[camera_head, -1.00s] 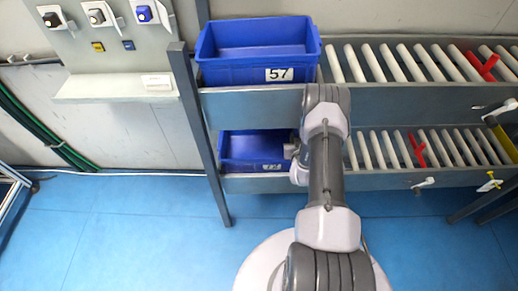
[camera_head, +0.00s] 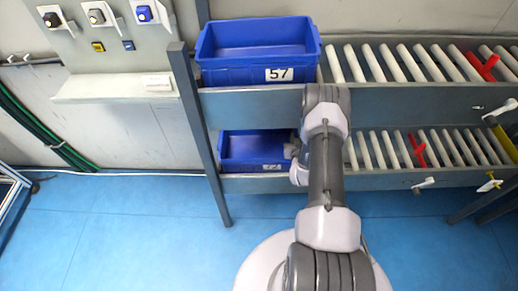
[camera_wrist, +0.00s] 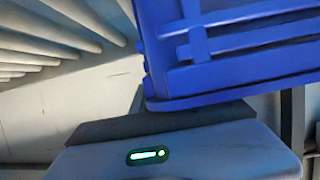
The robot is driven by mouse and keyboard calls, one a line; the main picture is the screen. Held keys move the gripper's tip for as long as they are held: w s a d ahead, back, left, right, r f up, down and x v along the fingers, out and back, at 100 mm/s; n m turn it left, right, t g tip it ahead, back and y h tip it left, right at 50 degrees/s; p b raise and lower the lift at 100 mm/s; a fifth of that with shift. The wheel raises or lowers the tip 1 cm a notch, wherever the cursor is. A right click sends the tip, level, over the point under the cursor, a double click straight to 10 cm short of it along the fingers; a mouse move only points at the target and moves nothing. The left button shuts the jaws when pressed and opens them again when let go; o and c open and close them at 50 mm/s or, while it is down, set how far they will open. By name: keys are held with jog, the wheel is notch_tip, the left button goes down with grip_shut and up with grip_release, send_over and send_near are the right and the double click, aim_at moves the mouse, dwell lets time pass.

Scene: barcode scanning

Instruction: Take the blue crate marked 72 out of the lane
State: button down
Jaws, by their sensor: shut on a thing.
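The blue crate marked 72 (camera_head: 250,150) sits at the left end of the lower lane in the head view. Its white label (camera_head: 271,167) is partly cut off by the lane's front rail. My gripper (camera_head: 295,150) is at the crate's right side and shut on it; the fingertips are mostly hidden by my arm. In the wrist view the ribbed blue crate wall (camera_wrist: 240,45) fills the upper right, just beyond my grey gripper body. The fingers do not show clearly there.
A blue crate marked 57 (camera_head: 255,52) stands in the upper lane directly above. White rollers (camera_head: 385,148) and a red piece (camera_head: 416,148) lie right in the lower lane. A grey post (camera_head: 200,135) stands left. The blue floor (camera_head: 120,225) in front is clear.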

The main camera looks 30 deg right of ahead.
dwell(0.4)
jog(key=r+p, duration=0.1)
jog(key=r, duration=0.1)
jog(key=r+p, duration=0.2)
jog(key=shift+s+d, duration=0.15)
jog(key=shift+s, duration=0.05)
jog(key=s+d+p, duration=0.2)
jog(key=s+d, duration=0.1)
jog(key=s, duration=0.4)
jog(key=s+d+p, duration=0.2)
jog(key=s+d, duration=0.1)
jog(key=s, duration=0.4)
jog(key=shift+d+r, duration=0.2)
jog(key=shift+r, duration=0.35)
